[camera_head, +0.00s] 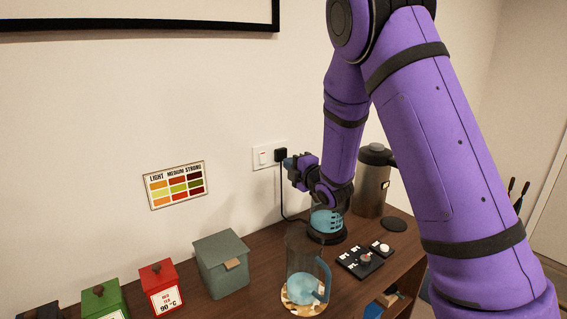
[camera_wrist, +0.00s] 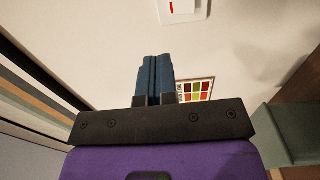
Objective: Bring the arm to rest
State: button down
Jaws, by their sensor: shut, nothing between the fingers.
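My gripper (camera_head: 290,168) is at the end of my purple arm, near the wall above the back of the wooden counter (camera_head: 262,290). Its blue-grey fingers point left toward the wall. In the wrist view the gripper (camera_wrist: 154,60) has its two fingers side by side and pressed together, with nothing between them. My arm bends down from the upper right, and my wrist hides the upper part of a blue-tinted vessel (camera_head: 327,220) on a black base.
A clear jug with a blue handle (camera_head: 324,280) stands on a patterned coaster (camera_head: 290,306). A grey metal jug (camera_head: 371,190) stands behind. A black control panel (camera_head: 360,261), a grey-green box (camera_head: 222,266), a red tin (camera_head: 162,288) and a green tin (camera_head: 103,300) share the counter. A black plug (camera_head: 281,155) is in the wall.

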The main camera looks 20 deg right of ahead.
jog(key=shift+s+d, duration=0.15)
jog(key=shift+s, duration=0.25)
jog(key=shift+r, duration=0.15)
jog(key=s+d+r+m+g+h, duration=0.3)
jog(key=s+r+m, duration=0.3)
jog(key=s, duration=0.1)
jog(key=s+d+r+m+g+h, duration=0.2)
jog(key=s+d+r+m, duration=0.1)
jog(key=s+r+m, duration=0.3)
jog(key=s+a+r+m+g, duration=0.1)
jog(key=s+m+g, duration=0.6)
jog(key=s, duration=2.1)
jog(key=a+m, duration=0.1)
jog(key=m, duration=0.1)
jog(key=shift+m+h, duration=0.3)
